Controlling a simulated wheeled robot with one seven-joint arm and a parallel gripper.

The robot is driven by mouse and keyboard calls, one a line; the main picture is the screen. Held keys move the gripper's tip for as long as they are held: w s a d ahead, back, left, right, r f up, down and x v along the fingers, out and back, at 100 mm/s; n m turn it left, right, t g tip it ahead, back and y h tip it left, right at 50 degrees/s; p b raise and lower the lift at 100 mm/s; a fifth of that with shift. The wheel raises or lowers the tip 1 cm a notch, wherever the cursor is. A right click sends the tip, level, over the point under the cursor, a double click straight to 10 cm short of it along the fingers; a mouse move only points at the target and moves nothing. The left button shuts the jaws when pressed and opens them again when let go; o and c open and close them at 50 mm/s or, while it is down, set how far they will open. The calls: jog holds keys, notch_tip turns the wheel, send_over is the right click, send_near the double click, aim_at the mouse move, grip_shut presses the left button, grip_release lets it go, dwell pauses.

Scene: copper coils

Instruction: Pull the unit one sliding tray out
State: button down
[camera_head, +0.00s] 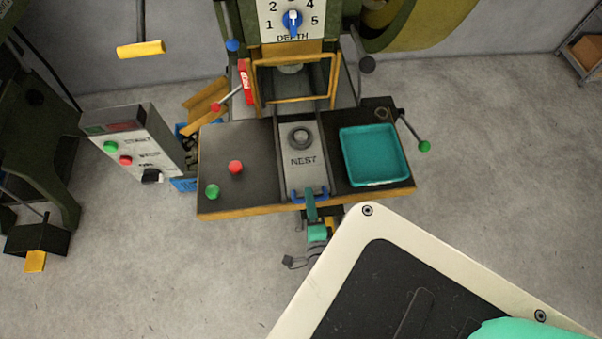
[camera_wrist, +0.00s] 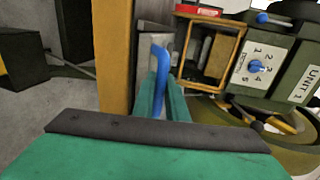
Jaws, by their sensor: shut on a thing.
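The unit one sliding tray (camera_head: 304,168) is a grey plate marked NEST with a round ring on it. It lies in the middle of the machine's dark table, with its front end near the table's front edge. Its blue handle (camera_head: 296,196) is at the front end. My gripper (camera_head: 310,208) has teal fingers and is shut on this handle from the front. In the wrist view the blue handle (camera_wrist: 160,70) sits between the teal fingers (camera_wrist: 164,103); part of it is hidden by them.
A teal bin (camera_head: 373,184) is on the table's right side. Red and green buttons (camera_head: 236,167) are on its left. A yellow guard frame (camera_head: 294,99) stands behind the tray, raised. A control box (camera_head: 135,148) stands left.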

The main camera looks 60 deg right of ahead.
jog(key=shift+a, duration=0.2)
jog(key=c, duration=1.8)
grip_release()
jog(key=shift+o, duration=0.2)
jog(key=v, duration=1)
jog(key=shift+s+a, duration=0.2)
jog(key=shift+s, duration=0.05)
